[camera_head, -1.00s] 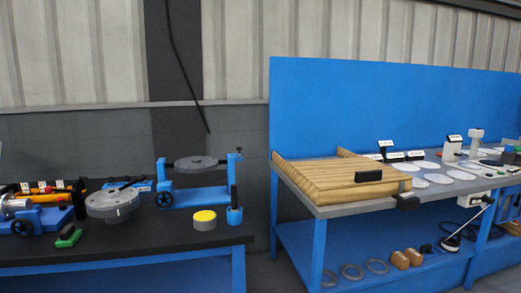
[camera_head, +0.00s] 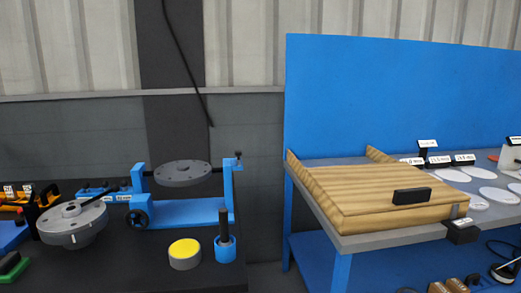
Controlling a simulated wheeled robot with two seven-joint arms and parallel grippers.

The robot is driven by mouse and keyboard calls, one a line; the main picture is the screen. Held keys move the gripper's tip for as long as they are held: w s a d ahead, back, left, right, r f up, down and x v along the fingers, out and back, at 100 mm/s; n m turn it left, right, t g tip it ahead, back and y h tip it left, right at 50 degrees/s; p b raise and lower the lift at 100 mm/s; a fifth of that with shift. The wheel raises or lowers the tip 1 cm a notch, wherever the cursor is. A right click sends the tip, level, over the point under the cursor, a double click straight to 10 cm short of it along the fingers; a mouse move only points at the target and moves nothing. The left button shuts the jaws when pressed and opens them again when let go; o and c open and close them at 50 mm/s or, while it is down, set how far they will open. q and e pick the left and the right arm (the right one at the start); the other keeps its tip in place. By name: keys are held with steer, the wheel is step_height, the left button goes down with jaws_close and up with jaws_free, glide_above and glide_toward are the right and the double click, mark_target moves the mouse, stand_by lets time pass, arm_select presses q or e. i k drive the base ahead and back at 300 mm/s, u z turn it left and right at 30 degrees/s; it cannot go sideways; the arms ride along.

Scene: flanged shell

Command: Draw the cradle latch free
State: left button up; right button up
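A blue cradle (camera_head: 185,212) stands on the dark bench top at the left, with an upright post at each end. A grey flanged disc (camera_head: 182,173) with holes is held level between the posts. A small dark knob (camera_head: 238,154) sits at the top of the right post and may be the latch; it is too small to tell how it is seated. A black handwheel (camera_head: 138,218) is at the cradle's left front. Neither of my grippers is in view.
A second grey flanged part (camera_head: 73,223) lies left of the cradle. A yellow-topped grey cylinder (camera_head: 185,254) and a blue cup with a black handle (camera_head: 225,247) stand in front. A gap separates this bench from the right bench with a wooden tray (camera_head: 385,213).

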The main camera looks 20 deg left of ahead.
mark_target(238, 154)
steer(key=u, duration=0.45)
steer(key=i, duration=0.95)
steer(key=u, duration=0.6)
